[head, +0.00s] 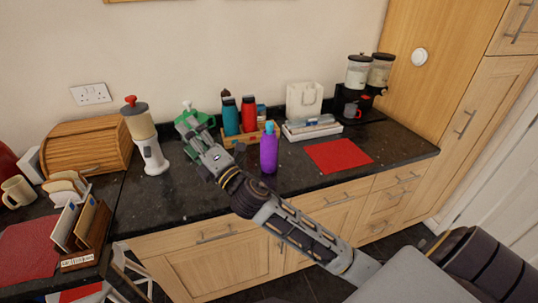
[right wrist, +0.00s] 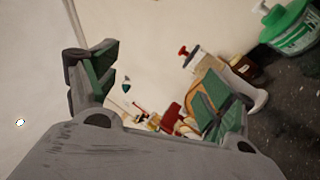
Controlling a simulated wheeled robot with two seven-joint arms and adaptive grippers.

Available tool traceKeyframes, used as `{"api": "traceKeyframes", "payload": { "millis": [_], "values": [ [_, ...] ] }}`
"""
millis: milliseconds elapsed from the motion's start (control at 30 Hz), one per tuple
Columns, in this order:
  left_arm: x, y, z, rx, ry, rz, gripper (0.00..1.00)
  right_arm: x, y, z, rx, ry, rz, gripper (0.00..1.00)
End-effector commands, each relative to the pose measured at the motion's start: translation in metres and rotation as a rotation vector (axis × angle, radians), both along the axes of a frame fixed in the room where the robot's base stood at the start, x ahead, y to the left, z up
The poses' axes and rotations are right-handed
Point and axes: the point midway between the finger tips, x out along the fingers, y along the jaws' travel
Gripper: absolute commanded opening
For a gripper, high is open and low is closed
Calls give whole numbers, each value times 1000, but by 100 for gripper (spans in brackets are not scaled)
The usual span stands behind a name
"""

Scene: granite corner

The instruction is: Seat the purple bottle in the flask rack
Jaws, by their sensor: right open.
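The purple bottle (head: 268,152) with a blue cap stands upright on the dark counter, in front of the flask rack. The flask rack (head: 240,140) is a low wooden holder against the wall, with a teal bottle (head: 230,117) and a red bottle (head: 249,114) standing in it. My right gripper (head: 191,128) is open and empty, left of the rack and the purple bottle, above the counter. In the right wrist view its two green-padded fingers (right wrist: 160,95) are spread with nothing between them. The purple bottle and rack are not visible there. My left gripper is out of view.
A green container with a white top (head: 188,106) stands behind my right gripper, and a grinder-like device (head: 152,155) stands to its left. A white paper stack (head: 311,130) and a coffee machine (head: 357,100) are to the right. The red mat (head: 339,154) is bare.

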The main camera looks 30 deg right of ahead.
Motion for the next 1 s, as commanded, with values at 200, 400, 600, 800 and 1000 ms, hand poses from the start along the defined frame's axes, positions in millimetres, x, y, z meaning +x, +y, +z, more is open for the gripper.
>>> {"api": "traceKeyframes", "payload": {
  "millis": [200,400,600,800,1000],
  "values": [
    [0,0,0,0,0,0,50,-11,42,42,-293,-267,80,83],
    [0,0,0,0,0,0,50,-26,78,60,-567,-504,142,83],
    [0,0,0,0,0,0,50,-40,107,62,-843,-733,200,83],
    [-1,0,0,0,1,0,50,-50,126,48,-1125,-952,262,83],
    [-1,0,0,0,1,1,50,-52,130,23,-1409,-1152,331,83]
  ]
}}
